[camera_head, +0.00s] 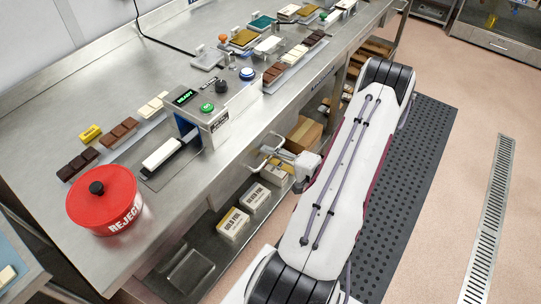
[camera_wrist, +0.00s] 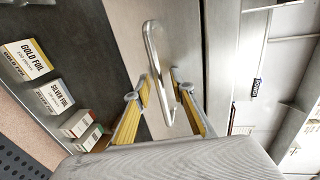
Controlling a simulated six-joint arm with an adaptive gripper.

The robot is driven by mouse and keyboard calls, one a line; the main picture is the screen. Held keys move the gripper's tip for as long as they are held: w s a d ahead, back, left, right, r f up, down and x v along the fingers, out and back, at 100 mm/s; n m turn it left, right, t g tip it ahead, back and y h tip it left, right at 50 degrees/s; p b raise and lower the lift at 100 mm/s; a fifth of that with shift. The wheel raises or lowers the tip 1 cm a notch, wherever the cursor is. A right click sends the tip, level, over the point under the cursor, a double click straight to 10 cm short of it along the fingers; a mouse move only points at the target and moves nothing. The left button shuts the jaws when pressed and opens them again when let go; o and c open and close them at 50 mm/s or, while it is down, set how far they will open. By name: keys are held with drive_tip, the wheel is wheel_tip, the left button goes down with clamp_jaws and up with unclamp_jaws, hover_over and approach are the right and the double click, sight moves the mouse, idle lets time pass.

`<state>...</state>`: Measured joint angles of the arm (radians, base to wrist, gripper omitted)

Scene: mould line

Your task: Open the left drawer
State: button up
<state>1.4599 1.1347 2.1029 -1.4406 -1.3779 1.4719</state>
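In the wrist view, a looped metal handle (camera_wrist: 154,48) stands out from a plain steel drawer front (camera_wrist: 180,30). My gripper (camera_wrist: 160,90) is open. Its yellow-padded fingers are on either side of the handle's lower part in the picture, with gaps visible. I cannot tell whether either finger touches it. In the head view, my gripper (camera_head: 283,156) is at the front of the steel bench, beside the handle (camera_head: 266,140). My arm and wrist hide part of the bench front there. The drawer front looks level with the bench front, with no opening visible.
The steel bench (camera_head: 150,75) holds a red reject tub (camera_head: 104,200), chocolate bars and a small machine marked READY (camera_head: 205,115). Gold foil boxes (camera_head: 233,225) stand on the lower shelf, also in the wrist view (camera_wrist: 27,60). A dark floor mat (camera_head: 415,170) lies beside my arm.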

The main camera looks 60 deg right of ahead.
clamp_jaws()
drive_tip(key=f+v, duration=0.3)
drive_tip(key=v, duration=1.1)
drive_tip(key=s+f+v, duration=0.1)
drive_tip(key=f+v, duration=0.2)
drive_tip(key=v, duration=1.1)
drive_tip(key=shift+s, duration=0.3)
drive_tip(key=shift+r, duration=0.1)
unclamp_jaws()
drive_tip(key=shift+s, duration=0.1)
drive_tip(key=v, duration=1.1)
drive_tip(key=shift+s, duration=0.4)
